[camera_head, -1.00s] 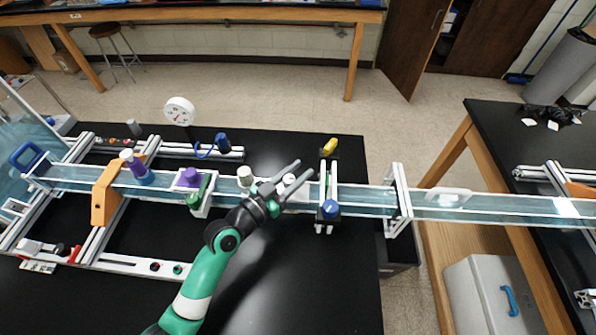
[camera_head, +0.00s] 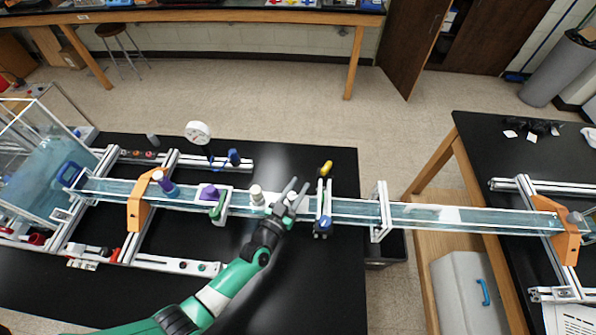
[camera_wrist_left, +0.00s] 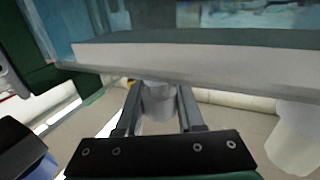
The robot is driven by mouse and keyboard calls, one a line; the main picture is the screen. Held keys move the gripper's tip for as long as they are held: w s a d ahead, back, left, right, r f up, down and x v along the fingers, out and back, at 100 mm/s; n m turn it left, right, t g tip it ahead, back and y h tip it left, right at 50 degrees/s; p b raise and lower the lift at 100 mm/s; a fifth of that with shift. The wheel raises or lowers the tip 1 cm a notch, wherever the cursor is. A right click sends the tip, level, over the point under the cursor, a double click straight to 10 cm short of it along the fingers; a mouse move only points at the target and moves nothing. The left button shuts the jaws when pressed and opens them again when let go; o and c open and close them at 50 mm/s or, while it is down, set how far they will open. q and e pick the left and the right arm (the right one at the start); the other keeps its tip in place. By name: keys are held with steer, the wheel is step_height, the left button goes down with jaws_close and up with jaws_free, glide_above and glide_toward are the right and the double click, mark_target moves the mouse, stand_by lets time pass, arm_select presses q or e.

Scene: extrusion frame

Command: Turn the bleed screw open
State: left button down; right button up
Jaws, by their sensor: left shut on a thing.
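My left gripper (camera_head: 292,192) is over the clear water channel (camera_head: 355,211), between a white capped fitting (camera_head: 257,196) and a clamp with a blue knob (camera_head: 323,225). In the left wrist view, its two fingers (camera_wrist_left: 159,112) are closed on a pale grey cylindrical knob (camera_wrist_left: 157,102) just beneath a white edge of the channel. The knob looks like the bleed screw; its outer end is partly hidden by the gripper. Whether it is turned cannot be told. My right gripper is in no view.
A green-handled valve (camera_head: 219,205) and a purple block (camera_head: 208,192) sit along the channel to the left. A yellow-topped part (camera_head: 326,167) stands behind. A round white gauge (camera_head: 198,131) is at the back left. Bare black tabletop (camera_head: 318,278) lies in front.

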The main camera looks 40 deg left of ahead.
arm_select(q)
steer(key=n+g+y, duration=0.1)
steer(key=y, duration=0.1)
steer(key=n+g+y, duration=0.1)
steer(key=n+y, duration=0.1)
steer(key=y, duration=0.1)
steer(key=a+n+g+y+p, duration=0.1)
steer(key=n+g+y, duration=0.1)
steer(key=shift+s+r+y, duration=0.1)
steer(key=shift+s+y, duration=0.2)
steer(key=shift+s+a+n+g+y+b, duration=0.15)
steer(key=shift+n+g+y+b, duration=0.3)
steer(key=shift+n+g+y, duration=0.15)
steer(key=shift+s+a+n+g+y+b, duration=0.1)
steer(key=shift+n+g+y+b, duration=0.35)
steer(key=shift+n+g, duration=0.2)
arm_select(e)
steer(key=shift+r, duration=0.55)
arm_select(q)
steer(key=shift+r, duration=0.1)
steer(key=c, duration=0.5)
jaws_free()
steer(key=shift+s, duration=0.1)
